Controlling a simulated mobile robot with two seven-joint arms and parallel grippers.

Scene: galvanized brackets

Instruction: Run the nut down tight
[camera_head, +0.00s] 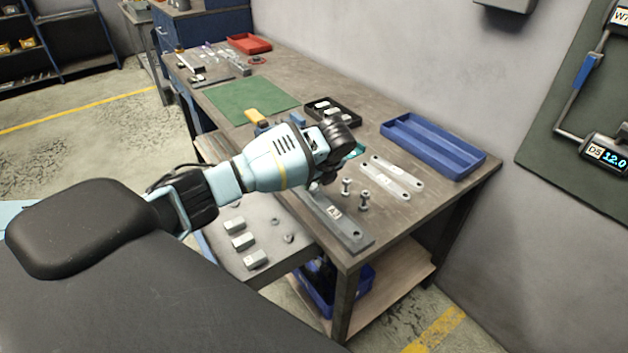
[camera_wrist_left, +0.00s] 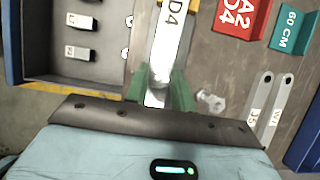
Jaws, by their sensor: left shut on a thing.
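My left gripper (camera_head: 328,172) is above the near part of the workbench, its fingers largely hidden in the head view. In the left wrist view its green fingers (camera_wrist_left: 160,96) are shut on a pale metal bar (camera_wrist_left: 161,55) labelled D4. What the far end of the bar meets is not clear. Two bolts (camera_head: 346,187) (camera_head: 364,201) stand upright on the bench, right of the gripper; one bolt (camera_wrist_left: 210,101) shows beside the fingers. I cannot tell whether a nut is on them. Loose nuts (camera_head: 288,238) lie in the open drawer. My right gripper is out of view.
A grey labelled bar (camera_head: 350,232) lies at the bench's near edge. Two flat perforated bars (camera_head: 398,176) lie before a blue tray (camera_head: 435,144). Several labelled blocks (camera_head: 242,241) lie in the drawer. A black bin (camera_head: 335,108) and a green mat (camera_head: 240,98) are farther back.

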